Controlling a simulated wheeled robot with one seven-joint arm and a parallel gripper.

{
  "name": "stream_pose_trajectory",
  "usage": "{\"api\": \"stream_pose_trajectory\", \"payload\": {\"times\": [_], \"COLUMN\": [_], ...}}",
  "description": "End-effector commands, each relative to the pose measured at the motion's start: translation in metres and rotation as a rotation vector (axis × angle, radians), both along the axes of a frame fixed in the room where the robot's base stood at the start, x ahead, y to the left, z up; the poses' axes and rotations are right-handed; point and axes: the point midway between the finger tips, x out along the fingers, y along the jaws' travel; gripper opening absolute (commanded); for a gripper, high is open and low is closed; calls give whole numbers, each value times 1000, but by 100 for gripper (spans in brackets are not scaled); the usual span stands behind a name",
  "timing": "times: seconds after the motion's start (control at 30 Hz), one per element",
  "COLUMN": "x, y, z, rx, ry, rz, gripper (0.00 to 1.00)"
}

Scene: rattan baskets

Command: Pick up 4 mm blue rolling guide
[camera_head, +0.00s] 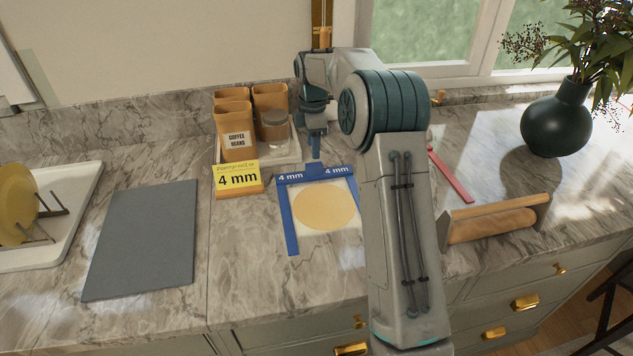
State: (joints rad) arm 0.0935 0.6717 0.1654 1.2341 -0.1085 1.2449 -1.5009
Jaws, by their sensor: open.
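The blue rolling guide (289,220) lies flat on the marble counter around a round sheet of dough (323,206). Its top bar carries two "4 mm" labels and its left leg runs toward the front. My arm hides its right side. My gripper (316,156) points down at the middle of the guide's top bar, with its fingertips close to the raised blue tab there. The fingers look narrow from here, and I cannot tell whether they touch the tab. The gripper is open and I see nothing lifted. A yellow "4 mm" card (238,180) stands to the left.
A red strip (450,175) and a rolling pin in a wooden holder (495,222) lie right. A grey board (143,240) lies left. A dark vase (556,120) stands far right.

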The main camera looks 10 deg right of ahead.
Motion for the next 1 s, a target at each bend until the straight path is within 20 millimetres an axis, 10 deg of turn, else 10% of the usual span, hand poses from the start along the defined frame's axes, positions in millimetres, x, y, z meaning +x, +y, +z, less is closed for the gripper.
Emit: {"api": "stream_pose_trajectory", "payload": {"times": [0.87,1.0], "x": [-7,-7], "y": [0,0], "z": [-72,-72], "rx": [0,0], "ry": [-1,-1], "rz": [0,-1], "gripper": [46,13]}}
